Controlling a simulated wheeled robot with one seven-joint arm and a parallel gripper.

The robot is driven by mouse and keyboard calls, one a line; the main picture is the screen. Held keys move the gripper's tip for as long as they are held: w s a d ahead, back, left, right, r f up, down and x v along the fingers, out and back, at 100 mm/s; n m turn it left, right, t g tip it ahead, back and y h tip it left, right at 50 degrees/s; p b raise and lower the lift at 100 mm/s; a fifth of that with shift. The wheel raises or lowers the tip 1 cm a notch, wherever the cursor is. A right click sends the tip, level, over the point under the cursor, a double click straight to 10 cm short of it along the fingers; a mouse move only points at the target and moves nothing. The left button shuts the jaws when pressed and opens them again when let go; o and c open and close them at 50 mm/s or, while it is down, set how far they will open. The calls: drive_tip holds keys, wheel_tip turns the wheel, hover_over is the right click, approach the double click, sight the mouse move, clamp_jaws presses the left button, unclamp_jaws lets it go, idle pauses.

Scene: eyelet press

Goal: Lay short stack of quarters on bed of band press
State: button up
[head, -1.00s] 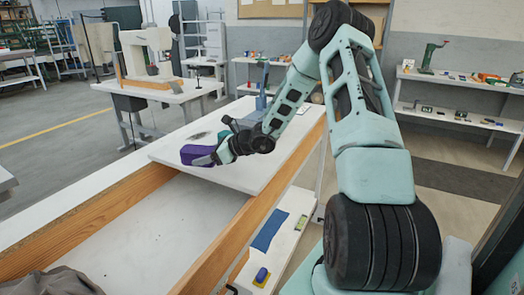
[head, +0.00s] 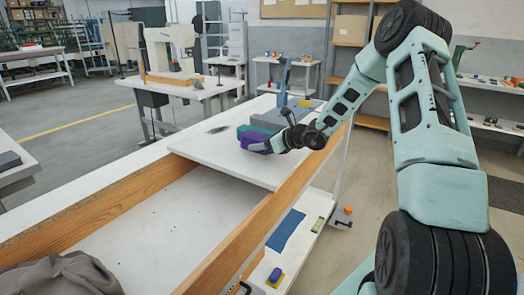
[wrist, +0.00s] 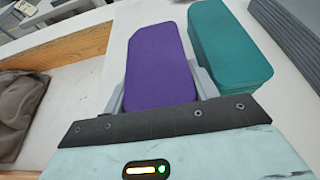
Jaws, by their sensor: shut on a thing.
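My gripper (wrist: 158,100) is shut on a purple stack of flat pieces (wrist: 158,62), whose layers I cannot count. The purple stack (head: 254,144) shows low over the white table (head: 215,150); I cannot tell whether it touches the tabletop. A teal stack (wrist: 228,45) lies just right of the purple one in the wrist view. In the head view the teal stack (head: 247,131) is right behind it. The band press, with a blue upright post (head: 283,82) and a grey-blue base (head: 272,120), stands behind my gripper, which partly hides it.
A wood-edged tray (head: 160,205) with a dark cloth (head: 60,275) lies in front. A dark mark (head: 217,129) is on the tabletop. A lower shelf holds a blue cloth (head: 287,231) and a blue-and-yellow item (head: 275,276). The table's left part is clear.

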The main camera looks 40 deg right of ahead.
drive_tip(key=shift+f, duration=1.25)
drive_tip(key=shift+f, duration=0.25)
drive_tip(key=o, duration=0.8)
drive_tip(key=shift+r, duration=0.1)
